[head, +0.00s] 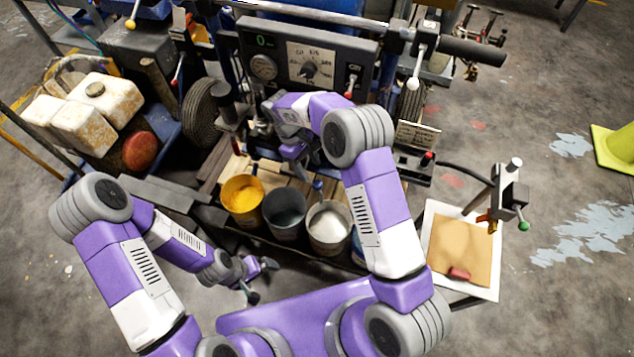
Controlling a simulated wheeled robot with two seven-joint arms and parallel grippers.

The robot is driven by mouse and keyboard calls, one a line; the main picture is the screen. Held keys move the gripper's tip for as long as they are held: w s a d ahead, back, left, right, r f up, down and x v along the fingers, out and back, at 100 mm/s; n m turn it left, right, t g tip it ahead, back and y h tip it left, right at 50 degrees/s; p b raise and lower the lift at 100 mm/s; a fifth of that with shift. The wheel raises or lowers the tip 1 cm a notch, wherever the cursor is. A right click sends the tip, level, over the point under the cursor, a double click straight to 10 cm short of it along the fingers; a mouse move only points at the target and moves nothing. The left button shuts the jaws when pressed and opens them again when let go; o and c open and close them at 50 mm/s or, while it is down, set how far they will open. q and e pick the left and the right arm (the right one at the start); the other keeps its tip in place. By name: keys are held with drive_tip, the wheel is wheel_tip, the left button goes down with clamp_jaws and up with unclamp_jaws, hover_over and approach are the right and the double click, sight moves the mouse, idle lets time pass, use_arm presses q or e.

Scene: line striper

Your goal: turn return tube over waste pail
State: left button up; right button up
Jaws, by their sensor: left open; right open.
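Several pails stand in a row on a wooden pallet: one with yellow paint (243,197), a dark grey one (285,214) and one with white contents (329,226). A blue pail (357,247) is mostly hidden behind my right arm. I cannot tell which is the waste pail. My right gripper (302,168) is open above and behind the grey and white pails, near a small blue knob (318,185). The return tube cannot be made out; my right forearm and gripper cover that area. My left gripper (259,281) is open and empty, low in front of the pails.
The striper's control panel (308,62) with gauge and dial stands behind my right arm. White jugs (101,104) sit at left. A tray with a tan sheet (447,249) and a post with a green knob (523,225) are at right.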

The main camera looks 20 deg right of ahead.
sight(317, 183)
drive_tip(key=b+x, duration=0.2)
drive_tip(key=x, duration=0.5)
drive_tip(key=shift+f, duration=0.15)
clamp_jaws()
